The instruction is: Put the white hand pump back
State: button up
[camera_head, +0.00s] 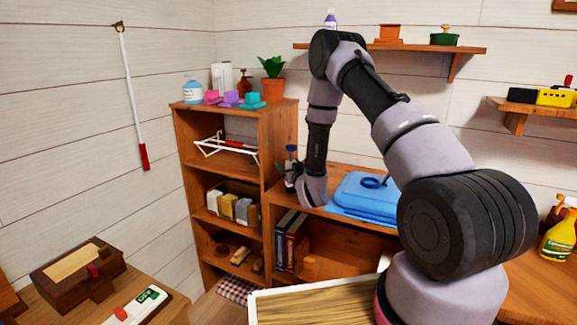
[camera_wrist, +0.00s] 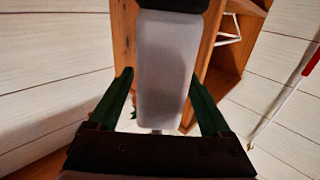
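The white hand pump (camera_wrist: 165,75) shows in the wrist view as a pale grey-white body with a black end at the top of the picture. It lies between the green fingers of my gripper (camera_wrist: 160,75), which flank it closely, so it appears held. Exact finger contact is hard to see. In the head view my gripper (camera_head: 292,177) is small, beside the bookcase and at the left end of the low cabinet. A dark-topped upright shape there is too small to make out clearly.
A blue folded item (camera_head: 365,193) lies on the low cabinet. A white pole with red end (camera_head: 132,90) hangs on the left wall.

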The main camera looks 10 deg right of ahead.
jog(key=shift+r, duration=0.1)
jog(key=shift+s, duration=0.2)
jog(key=s+d, duration=0.2)
jog(key=s, duration=0.9)
jog(key=shift+s, duration=0.25)
